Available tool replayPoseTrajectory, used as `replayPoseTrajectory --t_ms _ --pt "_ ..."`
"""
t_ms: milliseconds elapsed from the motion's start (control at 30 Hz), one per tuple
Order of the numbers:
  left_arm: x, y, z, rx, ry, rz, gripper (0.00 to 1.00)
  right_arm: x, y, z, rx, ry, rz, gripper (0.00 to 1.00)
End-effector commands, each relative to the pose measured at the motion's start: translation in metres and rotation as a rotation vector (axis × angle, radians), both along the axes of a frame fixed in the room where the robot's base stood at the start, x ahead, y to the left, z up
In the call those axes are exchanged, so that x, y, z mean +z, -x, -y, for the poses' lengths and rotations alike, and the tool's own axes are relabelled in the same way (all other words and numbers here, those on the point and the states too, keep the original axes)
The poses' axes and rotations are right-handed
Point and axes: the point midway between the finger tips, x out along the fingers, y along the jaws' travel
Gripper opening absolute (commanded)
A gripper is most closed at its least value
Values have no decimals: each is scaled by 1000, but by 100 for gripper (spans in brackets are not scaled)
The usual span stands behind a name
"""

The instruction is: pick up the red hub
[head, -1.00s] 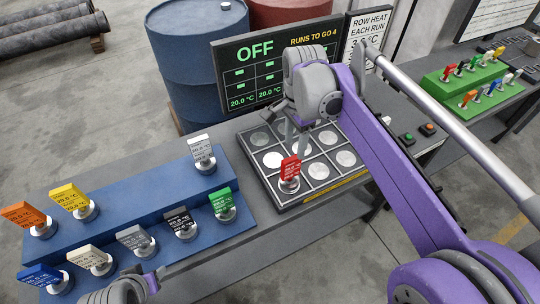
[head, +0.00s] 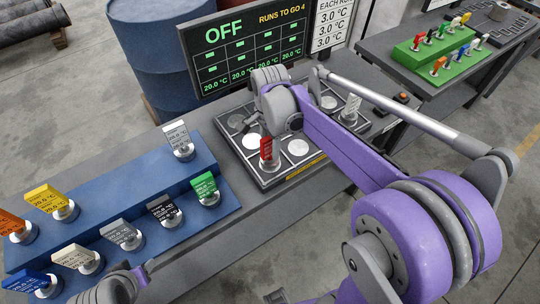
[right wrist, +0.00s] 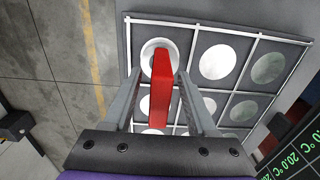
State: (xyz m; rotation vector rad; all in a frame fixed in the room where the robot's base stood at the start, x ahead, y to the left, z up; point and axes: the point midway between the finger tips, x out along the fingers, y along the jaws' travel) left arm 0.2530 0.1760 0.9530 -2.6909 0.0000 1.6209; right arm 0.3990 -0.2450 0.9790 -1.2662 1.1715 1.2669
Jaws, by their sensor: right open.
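The red hub (head: 266,150) stands upright on the front left part of the tray (head: 263,181), its red tag facing me. My right gripper (head: 268,128) is over the tray, close above the hub, and is partly hidden by its own wrist. In the right wrist view, my open gripper (right wrist: 158,78) has one finger on each side of the red tag (right wrist: 162,88), with gaps showing. The hub's round base is partly hidden there. A grey part of my left arm shows at the bottom left of the head view, but no left fingers show.
A blue stepped rack (head: 190,208) with several tagged hubs stands at left. A white-tagged hub (head: 349,110) stands at the tray's right end. A display board (head: 245,50) and a blue barrel (head: 160,60) are behind. A green rack (head: 440,50) is at the right.

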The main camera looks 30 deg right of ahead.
Motion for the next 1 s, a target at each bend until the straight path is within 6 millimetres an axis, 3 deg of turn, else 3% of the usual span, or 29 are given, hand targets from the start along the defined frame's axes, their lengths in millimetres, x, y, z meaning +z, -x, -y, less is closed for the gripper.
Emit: replayPoseTrajectory --t_ms 200,533,1000 --pt "0 0 0 0 0 0 50 -1 0 0 0 0 0 57" --pt "0 0 0 0 0 0 50 -1 0 0 0 0 0 0" --pt "0 0 0 0 0 0 50 0 0 0 0 0 0 0"
